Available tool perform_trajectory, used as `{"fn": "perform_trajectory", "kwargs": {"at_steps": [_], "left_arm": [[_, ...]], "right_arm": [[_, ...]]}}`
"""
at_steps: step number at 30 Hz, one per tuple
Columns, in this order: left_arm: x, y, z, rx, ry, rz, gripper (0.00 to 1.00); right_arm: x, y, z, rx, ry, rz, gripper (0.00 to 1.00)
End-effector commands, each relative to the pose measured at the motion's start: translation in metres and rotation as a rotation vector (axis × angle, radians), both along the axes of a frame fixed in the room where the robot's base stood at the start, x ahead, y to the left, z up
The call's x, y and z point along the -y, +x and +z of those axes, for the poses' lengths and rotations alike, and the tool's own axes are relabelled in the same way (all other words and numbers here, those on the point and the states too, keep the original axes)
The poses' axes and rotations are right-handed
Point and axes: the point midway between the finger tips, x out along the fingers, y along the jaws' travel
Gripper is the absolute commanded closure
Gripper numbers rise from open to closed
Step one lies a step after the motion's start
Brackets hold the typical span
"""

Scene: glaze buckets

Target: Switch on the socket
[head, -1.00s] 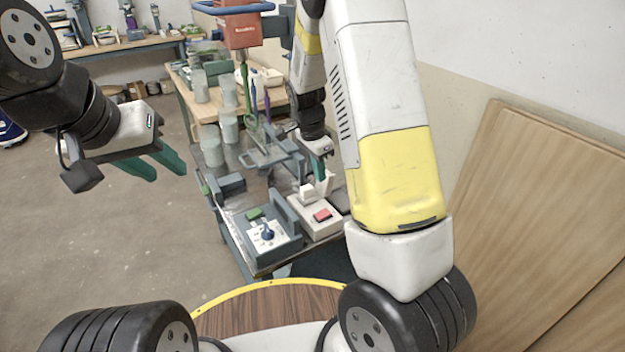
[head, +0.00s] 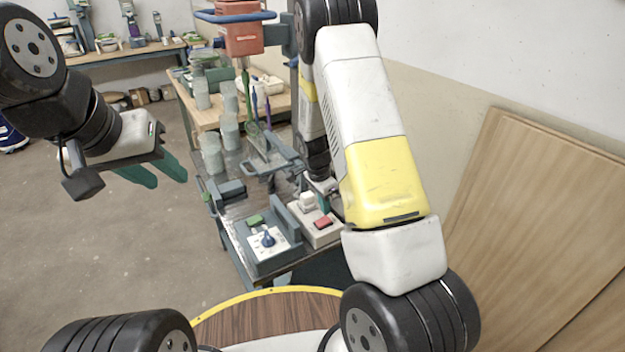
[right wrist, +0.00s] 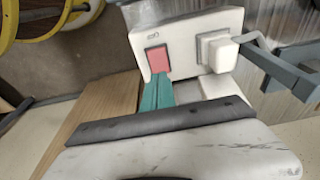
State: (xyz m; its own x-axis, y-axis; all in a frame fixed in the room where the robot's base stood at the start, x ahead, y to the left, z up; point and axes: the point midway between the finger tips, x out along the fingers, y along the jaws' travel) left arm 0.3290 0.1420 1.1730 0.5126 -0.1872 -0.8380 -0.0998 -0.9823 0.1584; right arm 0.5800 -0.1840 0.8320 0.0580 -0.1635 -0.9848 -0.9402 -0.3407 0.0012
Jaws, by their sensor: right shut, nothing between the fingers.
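The socket is a white box (head: 307,231) at the near right of the metal cart. It has a red switch (head: 323,222) and a white plug (head: 307,201) on top. The right wrist view shows the box (right wrist: 185,23), the red switch (right wrist: 158,60) and the plug (right wrist: 217,50) close up. My right gripper (right wrist: 158,80) is shut and empty, with its green fingertips at the edge of the red switch. I cannot tell whether they touch it, nor which way the switch is set. My left gripper (head: 163,178) hangs open and empty over the floor, away from the cart.
A grey device with a blue knob (head: 267,240) sits left of the socket. A grey bracket (right wrist: 285,70) is beside the plug. Several pale cups (head: 212,160) stand farther back on the cart. Wooden boards (head: 540,210) lean on the right wall.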

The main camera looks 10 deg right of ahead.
Motion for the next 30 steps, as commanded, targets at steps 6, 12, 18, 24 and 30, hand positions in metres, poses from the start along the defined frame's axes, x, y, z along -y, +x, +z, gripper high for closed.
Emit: {"fn": "perform_trajectory", "kwargs": {"at_steps": [6, 12, 18, 24, 30], "left_arm": [[0.000, 0.000, 0.000, 0.000, 0.000, 0.000, 0.64], [0.000, 0.000, 0.000, 0.000, 0.000, 0.000, 0.64], [0.000, 0.000, 0.000, 0.000, 0.000, 0.000, 0.64], [0.000, 0.000, 0.000, 0.000, 0.000, 0.000, 0.64], [0.000, 0.000, 0.000, 0.000, 0.000, 0.000, 0.64]], "right_arm": [[0.004, 0.002, -0.024, 0.001, 0.000, 0.000, 1.00], [0.005, 0.002, -0.028, 0.001, 0.000, 0.000, 1.00], [0.005, 0.002, -0.028, 0.001, 0.000, 0.000, 1.00], [0.008, 0.002, -0.032, -0.015, 0.036, -0.006, 1.00], [0.006, 0.001, -0.033, -0.020, 0.043, 0.000, 1.00]]}}
